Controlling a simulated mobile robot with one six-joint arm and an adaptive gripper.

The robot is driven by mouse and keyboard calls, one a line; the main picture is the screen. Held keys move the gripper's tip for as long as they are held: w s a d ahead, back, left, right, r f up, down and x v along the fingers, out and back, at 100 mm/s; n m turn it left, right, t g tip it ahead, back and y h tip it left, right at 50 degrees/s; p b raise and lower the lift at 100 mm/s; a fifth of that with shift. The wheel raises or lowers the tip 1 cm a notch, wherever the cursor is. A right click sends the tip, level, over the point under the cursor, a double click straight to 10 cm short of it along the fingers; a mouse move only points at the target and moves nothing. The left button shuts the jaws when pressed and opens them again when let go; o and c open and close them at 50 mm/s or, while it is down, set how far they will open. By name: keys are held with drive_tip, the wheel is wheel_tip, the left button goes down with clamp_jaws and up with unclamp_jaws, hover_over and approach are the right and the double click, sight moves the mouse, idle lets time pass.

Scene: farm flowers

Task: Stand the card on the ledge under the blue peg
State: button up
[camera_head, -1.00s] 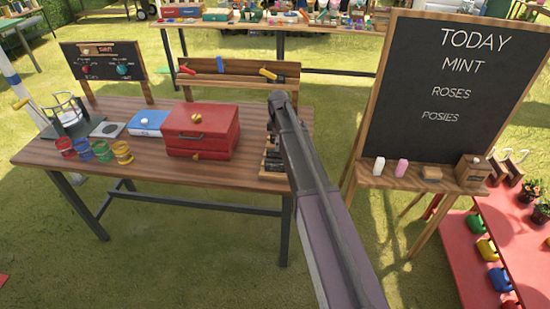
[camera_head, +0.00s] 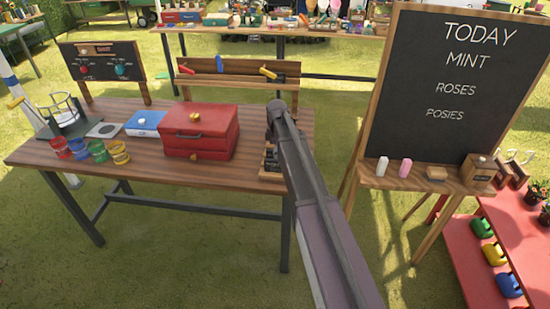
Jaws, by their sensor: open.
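A wooden rail board (camera_head: 240,66) stands at the back of the wooden table. It carries a red peg (camera_head: 187,70), a blue peg (camera_head: 219,63) and a yellow peg (camera_head: 268,73), with a ledge (camera_head: 215,93) below. The ledge looks bare under the blue peg. A small dark rack (camera_head: 271,160), apparently with cards, sits at the table's right end, partly hidden by my arm. I cannot single out one card. My gripper (camera_head: 271,143) is at the arm's far end, close to the rack. It is open; its fingers are mostly hidden.
A red toolbox (camera_head: 200,133) and a blue-and-white box (camera_head: 146,123) stand left of my arm. Several coloured cups (camera_head: 98,150) and a wire stand (camera_head: 66,113) are farther left. A chalkboard easel (camera_head: 447,90) stands right of the table, and a red shelf (camera_head: 490,265) is at far right.

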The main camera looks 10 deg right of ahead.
idle(0.3)
clamp_jaws()
drive_tip(key=shift+r, duration=0.1)
wheel_tip(320, 180, up, 10)
drive_tip(key=p, duration=1)
idle(0.8)
